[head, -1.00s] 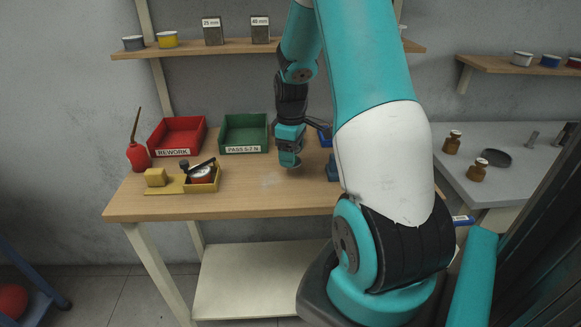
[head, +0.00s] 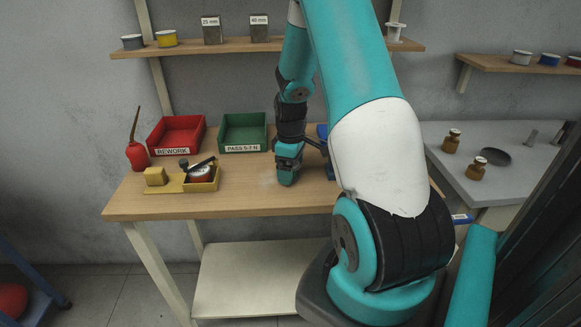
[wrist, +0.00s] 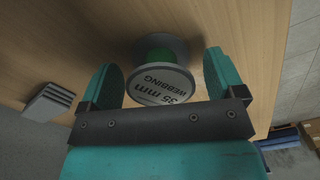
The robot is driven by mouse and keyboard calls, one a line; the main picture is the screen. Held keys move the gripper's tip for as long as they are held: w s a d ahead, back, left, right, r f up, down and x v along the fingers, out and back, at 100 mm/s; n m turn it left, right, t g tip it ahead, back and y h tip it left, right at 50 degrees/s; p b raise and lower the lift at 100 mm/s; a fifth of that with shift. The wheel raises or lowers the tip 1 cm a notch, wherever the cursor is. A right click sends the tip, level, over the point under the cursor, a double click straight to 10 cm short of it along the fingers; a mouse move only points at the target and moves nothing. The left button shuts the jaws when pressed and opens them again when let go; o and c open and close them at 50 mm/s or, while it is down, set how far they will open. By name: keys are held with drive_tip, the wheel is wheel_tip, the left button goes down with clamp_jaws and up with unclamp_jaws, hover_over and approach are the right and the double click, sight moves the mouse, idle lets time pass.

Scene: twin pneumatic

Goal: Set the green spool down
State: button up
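The green spool (wrist: 158,72) shows in the wrist view, with a green core between two grey flanges. Its near flange reads "35 mm WEBBING" and faces me, and its far flange is toward the wooden tabletop (wrist: 60,40). My gripper (wrist: 165,72) has one finger on each side of the spool, with a visible gap on both sides, so it looks open. In the head view my gripper (head: 287,181) is low over the middle of the table, and the spool is hidden there.
A red REWORK bin (head: 160,150) and a green PASS bin (head: 228,148) stand at the back left. A yellow fixture (head: 203,185), a yellow block (head: 155,176) and a red oil can (head: 137,155) are at the left. A grey ribbed block (wrist: 50,102) lies beside my gripper.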

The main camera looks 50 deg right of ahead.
wheel_tip(320, 180, up, 12)
drive_tip(key=w+a+r+n, duration=0.15)
drive_tip(key=a+r, duration=0.25)
drive_tip(key=a, duration=0.8)
drive_tip(key=s+a+r+y, duration=0.1)
drive_tip(key=s+a, duration=0.4)
drive_tip(key=a, duration=0.4)
drive_tip(key=s+a+r+n+y, duration=0.1)
drive_tip(key=s+a+r, duration=0.1)
drive_tip(key=s+a, duration=0.4)
drive_tip(key=s+a+r+n+y, duration=0.1)
drive_tip(key=s+a, duration=0.4)
drive_tip(key=a, duration=0.7)
drive_tip(key=shift+s+r+y+b, duration=0.2)
drive_tip(key=shift+y+b, duration=0.2)
drive_tip(key=shift+y, duration=0.2)
